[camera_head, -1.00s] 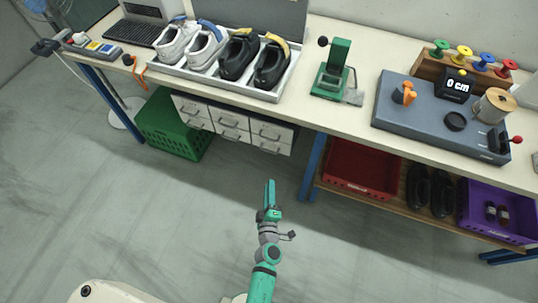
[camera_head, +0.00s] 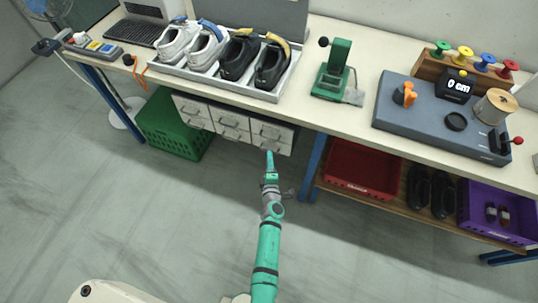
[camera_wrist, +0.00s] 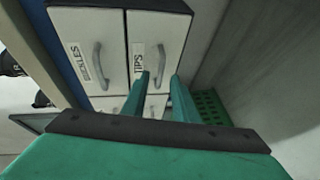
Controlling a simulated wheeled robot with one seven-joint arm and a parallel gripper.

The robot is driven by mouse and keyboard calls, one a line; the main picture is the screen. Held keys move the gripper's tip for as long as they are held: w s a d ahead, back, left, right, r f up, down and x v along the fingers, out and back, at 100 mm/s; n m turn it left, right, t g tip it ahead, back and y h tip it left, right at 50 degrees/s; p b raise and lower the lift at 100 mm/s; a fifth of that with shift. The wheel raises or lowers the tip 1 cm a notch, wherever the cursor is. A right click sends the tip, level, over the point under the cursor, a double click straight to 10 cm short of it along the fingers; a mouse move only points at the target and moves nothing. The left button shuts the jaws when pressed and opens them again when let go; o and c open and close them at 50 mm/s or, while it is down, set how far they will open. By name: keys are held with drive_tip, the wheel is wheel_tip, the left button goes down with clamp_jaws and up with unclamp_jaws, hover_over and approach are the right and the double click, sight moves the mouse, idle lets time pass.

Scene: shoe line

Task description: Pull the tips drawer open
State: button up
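The white drawer unit (camera_head: 231,137) hangs under the bench, with two rows of drawers, each with a grey pull handle. All visible fronts look shut. My gripper (camera_head: 269,153) is just in front of the lower right drawer. In the wrist view its two fingers (camera_wrist: 163,95) are apart with nothing between them, below a drawer handle (camera_wrist: 163,66).
A green crate (camera_head: 172,138) stands on the floor left of the drawers. A blue bench leg (camera_head: 314,168) and a red bin (camera_head: 362,168) are to the right. A tray (camera_head: 283,88) of shoes stands on the bench above. The floor in front is clear.

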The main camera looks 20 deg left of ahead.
drive_tip(key=shift+x, duration=1.5)
drive_tip(key=shift+c, duration=0.5)
clamp_jaws()
drive_tip(key=shift+a, duration=0.1)
